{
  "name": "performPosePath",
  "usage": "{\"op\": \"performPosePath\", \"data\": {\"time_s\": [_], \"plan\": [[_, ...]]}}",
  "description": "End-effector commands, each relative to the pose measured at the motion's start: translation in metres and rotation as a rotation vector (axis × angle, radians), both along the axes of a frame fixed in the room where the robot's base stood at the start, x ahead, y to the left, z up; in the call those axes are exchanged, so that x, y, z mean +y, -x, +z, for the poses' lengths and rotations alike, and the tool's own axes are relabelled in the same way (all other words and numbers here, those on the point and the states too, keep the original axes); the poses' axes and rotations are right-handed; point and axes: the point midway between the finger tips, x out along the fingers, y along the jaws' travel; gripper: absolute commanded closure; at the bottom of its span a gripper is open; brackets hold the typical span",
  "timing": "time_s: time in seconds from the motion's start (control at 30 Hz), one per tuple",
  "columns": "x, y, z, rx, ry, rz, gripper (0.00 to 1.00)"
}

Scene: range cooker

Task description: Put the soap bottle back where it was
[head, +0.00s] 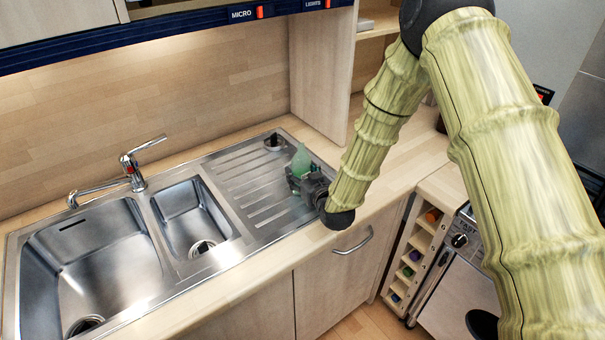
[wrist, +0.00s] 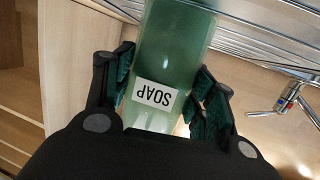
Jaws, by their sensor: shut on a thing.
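The green soap bottle (head: 301,160) is at the right part of the sink's ribbed drainboard (head: 245,180) in the head view. In the wrist view the bottle (wrist: 172,60) is translucent green with a white SOAP label that reads upside down. My gripper (head: 308,184) is shut on the bottle, with a finger on each side of it in the wrist view (wrist: 163,95). The gripper and wrist hide the bottle's lower part in the head view. I cannot tell whether its base touches the drainboard.
A small dark item (head: 274,141) is at the drainboard's back corner. The faucet (head: 131,168) and two basins (head: 85,262) are to the left. A wooden side panel (head: 320,75) rises behind the right end. A bottle rack (head: 415,258) and cooker are at lower right.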

Motion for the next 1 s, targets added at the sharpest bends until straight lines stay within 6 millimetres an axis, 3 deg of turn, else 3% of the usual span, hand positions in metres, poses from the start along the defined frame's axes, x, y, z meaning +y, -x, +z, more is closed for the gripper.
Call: {"op": "performPosePath", "data": {"time_s": [0.17,0.2,0.3,0.73,1.0], "plan": [[0.000,0.000,-0.004,-0.001,0.000,0.000,0.74],[0.000,0.000,-0.003,0.000,0.000,0.000,0.37],[0.000,0.000,-0.003,0.000,0.000,0.000,0.23],[0.000,0.000,0.002,0.000,0.000,0.000,0.23],[-0.016,0.037,0.006,0.000,0.000,0.000,0.23]]}}
